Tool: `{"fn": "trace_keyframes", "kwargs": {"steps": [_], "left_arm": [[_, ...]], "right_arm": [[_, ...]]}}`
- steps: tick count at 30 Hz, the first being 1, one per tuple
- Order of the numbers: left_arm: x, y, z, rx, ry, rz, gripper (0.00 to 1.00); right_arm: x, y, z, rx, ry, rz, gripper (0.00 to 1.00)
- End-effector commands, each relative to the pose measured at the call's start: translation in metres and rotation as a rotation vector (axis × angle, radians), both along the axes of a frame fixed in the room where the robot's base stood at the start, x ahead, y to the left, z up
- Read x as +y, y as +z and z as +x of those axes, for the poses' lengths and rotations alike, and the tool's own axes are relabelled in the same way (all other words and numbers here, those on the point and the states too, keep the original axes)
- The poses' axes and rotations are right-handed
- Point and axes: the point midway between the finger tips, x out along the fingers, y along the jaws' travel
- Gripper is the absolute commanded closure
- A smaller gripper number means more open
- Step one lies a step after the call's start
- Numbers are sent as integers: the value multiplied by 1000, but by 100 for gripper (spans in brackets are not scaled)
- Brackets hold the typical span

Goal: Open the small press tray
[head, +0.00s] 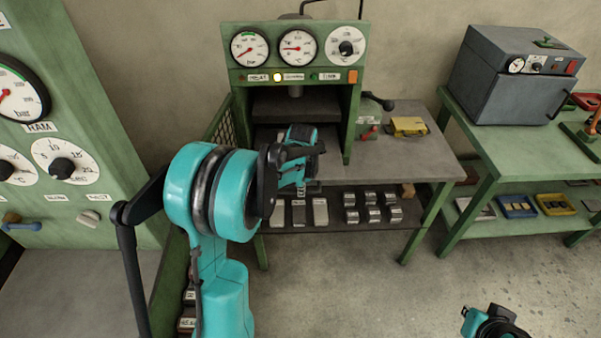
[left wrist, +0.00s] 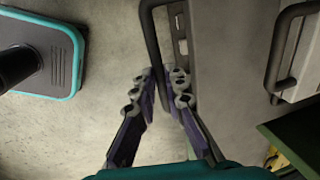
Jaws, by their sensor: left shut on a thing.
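The small press (head: 297,75) is a green frame with three dials on its front, standing on a bench. My left gripper (head: 304,168) is in front of its opening, and my wrist hides part of the press's lower area. In the left wrist view a dark bar handle (left wrist: 152,40) on a grey slotted tray front (left wrist: 181,38) runs down between the fingertips of the left gripper (left wrist: 165,88), which is shut on it. How far out the tray stands is hard to tell. Part of my right gripper (head: 490,322) shows at the bottom right; its fingers are unclear.
A second dark handle (left wrist: 280,50) on a pale panel is at right in the left wrist view. The shelf below the press holds several metal blocks (head: 373,207). A large green machine (head: 60,130) stands at left, a grey oven (head: 515,75) at right. Floor between is clear.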

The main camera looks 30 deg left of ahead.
Motion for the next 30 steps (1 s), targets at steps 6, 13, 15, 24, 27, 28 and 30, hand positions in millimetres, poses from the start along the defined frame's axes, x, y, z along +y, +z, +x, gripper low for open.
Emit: {"fn": "trace_keyframes", "kwargs": {"steps": [6,13,15,24,27,28,30], "left_arm": [[-28,1,-46,2,-2,0,100],[-47,0,-77,2,-2,-1,100],[-51,0,-82,2,-2,-1,100],[-57,0,-92,1,0,-1,100],[-57,0,-92,1,0,-1,100],[-57,0,-92,1,0,-1,100],[-57,0,-92,1,0,-1,100]], "right_arm": [[0,5,0,0,0,0,100],[0,9,0,0,0,0,100],[0,9,0,0,0,0,100],[0,10,0,0,0,0,100],[0,10,0,0,0,0,100],[0,10,0,0,0,0,100],[0,10,0,0,0,0,100]]}}
